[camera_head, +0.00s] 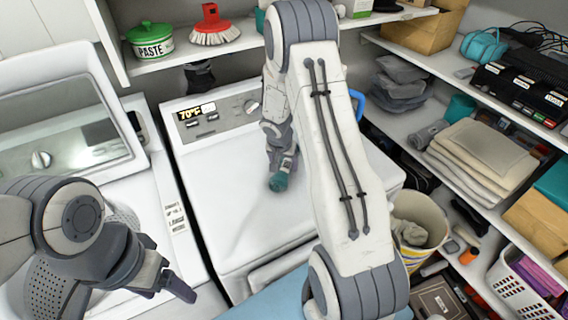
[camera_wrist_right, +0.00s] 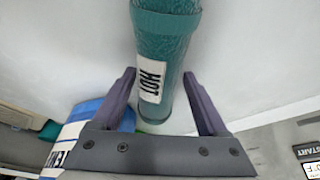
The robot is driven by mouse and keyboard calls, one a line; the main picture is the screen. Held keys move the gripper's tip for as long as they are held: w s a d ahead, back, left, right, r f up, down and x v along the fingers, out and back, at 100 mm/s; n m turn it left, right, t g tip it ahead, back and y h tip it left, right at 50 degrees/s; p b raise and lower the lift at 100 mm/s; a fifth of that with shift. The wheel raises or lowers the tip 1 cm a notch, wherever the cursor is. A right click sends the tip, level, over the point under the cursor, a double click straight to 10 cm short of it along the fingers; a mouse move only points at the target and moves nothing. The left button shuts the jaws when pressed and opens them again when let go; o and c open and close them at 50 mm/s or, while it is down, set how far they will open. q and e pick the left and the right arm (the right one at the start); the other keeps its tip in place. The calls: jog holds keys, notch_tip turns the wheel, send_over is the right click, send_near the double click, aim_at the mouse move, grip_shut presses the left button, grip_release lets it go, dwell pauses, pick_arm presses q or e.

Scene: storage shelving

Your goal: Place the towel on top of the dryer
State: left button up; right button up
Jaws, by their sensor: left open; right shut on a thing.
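A teal rolled, towel-like thing (camera_head: 279,182) is over the middle of that top, mostly hidden by my right arm. In the right wrist view the teal roll (camera_wrist_right: 168,60) has a textured surface and a white "HOT" label. My right gripper (camera_wrist_right: 168,95) is shut on it, one finger on each side. I cannot tell whether the roll touches the dryer. My left gripper (camera_head: 165,290) is open and empty in front of the washer, low at the left.
A washer (camera_head: 70,110) with its lid raised stands left of the dryer. A shelf above holds a green paste pot (camera_head: 150,41) and a red brush (camera_head: 213,25). Right shelves hold folded cloths (camera_head: 482,150). A bucket (camera_head: 418,220) stands right of the dryer. A blue-white striped object (camera_wrist_right: 85,125) is close by.

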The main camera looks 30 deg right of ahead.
jog(key=shift+f+b, duration=0.2)
jog(key=shift+b, duration=0.15)
jog(key=o, duration=1.5)
jog(key=shift+r, duration=0.1)
